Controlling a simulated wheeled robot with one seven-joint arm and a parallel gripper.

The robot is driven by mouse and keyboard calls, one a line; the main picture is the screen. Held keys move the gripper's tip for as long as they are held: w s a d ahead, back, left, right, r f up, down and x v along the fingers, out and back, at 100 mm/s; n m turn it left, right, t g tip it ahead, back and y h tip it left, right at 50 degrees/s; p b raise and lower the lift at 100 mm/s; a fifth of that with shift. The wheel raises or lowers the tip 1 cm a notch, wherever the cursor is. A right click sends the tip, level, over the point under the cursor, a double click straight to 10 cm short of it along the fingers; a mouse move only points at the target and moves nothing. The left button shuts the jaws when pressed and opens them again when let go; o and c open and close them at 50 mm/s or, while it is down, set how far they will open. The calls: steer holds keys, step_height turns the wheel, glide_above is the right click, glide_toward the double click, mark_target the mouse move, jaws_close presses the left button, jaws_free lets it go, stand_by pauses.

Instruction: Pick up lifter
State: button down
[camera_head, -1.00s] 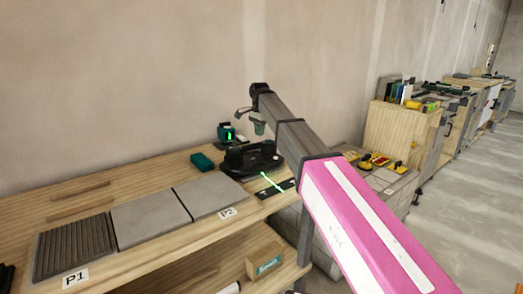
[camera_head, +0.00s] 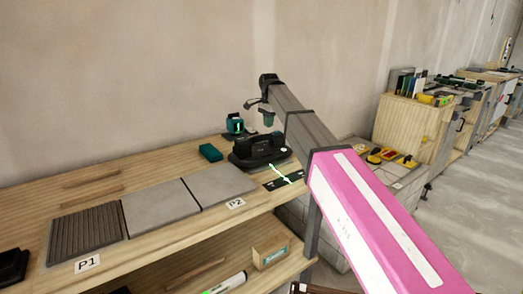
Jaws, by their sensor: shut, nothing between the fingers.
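The lifter appears to be the black device with a raised handle (camera_head: 259,149), standing on the wooden bench right of the grey tiles. My gripper (camera_head: 268,121) hangs from the far end of my pink and grey arm, pointing down. In the picture it shows just above the lifter's handle, small and dark. A gap seems to lie between them, though depth is hard to judge. The gripper is shut and empty. My arm does not cover the lifter's body.
The bench (camera_head: 150,168) bears a ribbed panel (camera_head: 85,233) and two grey tiles (camera_head: 160,206) near labels P1 and P2. A teal box (camera_head: 210,152) and a teal laser device (camera_head: 235,124) stand close to the lifter. A green line crosses a dark plate (camera_head: 284,180) beside it.

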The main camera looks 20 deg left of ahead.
mark_target(262, 141)
stand_by(0.4)
steer(key=c, duration=1.4)
jaws_free()
steer(key=shift+s+r, duration=0.1)
steer(key=shift+s, duration=0.1)
steer(key=o, duration=0.6)
steer(key=shift+m, duration=0.4)
steer(key=s+r, duration=0.1)
steer(key=s, duration=0.1)
steer(key=s+r, duration=0.3)
steer(key=s, duration=0.1)
steer(key=shift+s+a+r, duration=0.15)
steer(key=shift+s+a, duration=0.15)
steer(key=shift+a, duration=0.05)
steer(key=shift+c, duration=0.2)
step_height(262, 141, down, 5)
steer(key=shift+f, duration=0.2)
steer(key=shift+s+f, duration=0.2)
steer(key=shift+f, duration=1.1)
steer(key=shift+s+f, duration=0.2)
steer(key=shift+f, duration=1.05)
steer(key=shift+f, duration=0.25)
jaws_close()
